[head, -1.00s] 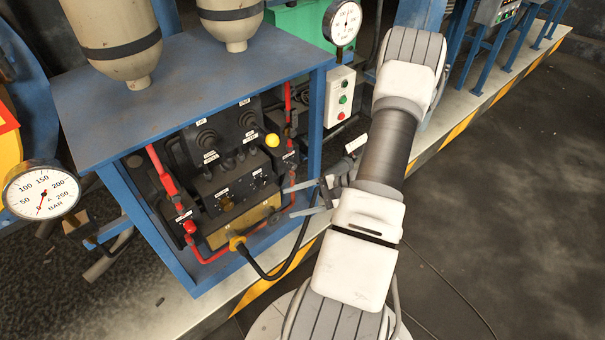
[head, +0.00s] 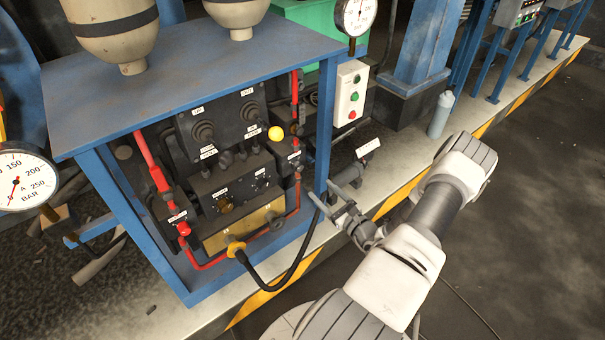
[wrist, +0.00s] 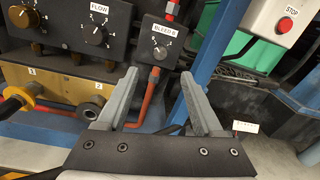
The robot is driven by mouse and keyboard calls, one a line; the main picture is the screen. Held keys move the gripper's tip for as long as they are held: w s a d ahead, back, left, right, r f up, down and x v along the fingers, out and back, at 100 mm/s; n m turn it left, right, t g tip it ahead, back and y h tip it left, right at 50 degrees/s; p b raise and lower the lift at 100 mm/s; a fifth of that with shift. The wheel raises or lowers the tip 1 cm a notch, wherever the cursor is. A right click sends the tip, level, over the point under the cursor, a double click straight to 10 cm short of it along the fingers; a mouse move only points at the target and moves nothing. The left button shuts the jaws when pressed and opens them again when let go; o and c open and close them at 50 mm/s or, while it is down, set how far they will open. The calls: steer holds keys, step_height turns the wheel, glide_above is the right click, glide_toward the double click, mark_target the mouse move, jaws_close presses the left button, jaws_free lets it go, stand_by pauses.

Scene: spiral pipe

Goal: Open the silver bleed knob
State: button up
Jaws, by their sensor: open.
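A small silver-grey knob (wrist: 160,52) sits on a black box labelled "BLEED B" in the wrist view, upper middle. In the head view this bleed box (head: 290,157) is at the right side of the black control panel, by a red pipe. My gripper (head: 320,191) is open and empty, outside the cabinet's front right post, below and right of the bleed box. In the wrist view the fingertips of my gripper (wrist: 158,74) spread to either side below the knob, apart from it. The knob's exact setting is too small to read.
The blue cabinet post (head: 325,130) stands close to my gripper. A FLOW dial (wrist: 97,35) and a brass block (wrist: 60,88) lie left of the bleed box. A black hose (head: 275,278) loops out in front. A stop-button box (wrist: 275,22) is at the right. Open floor lies right.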

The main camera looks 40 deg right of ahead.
mark_target(300, 169)
steer(key=w+b, duration=0.2)
steer(key=w, duration=0.9)
steer(key=shift+w+d+b, duration=0.1)
steer(key=shift+d+b, duration=0.1)
steer(key=shift+b, duration=0.1)
jaws_close()
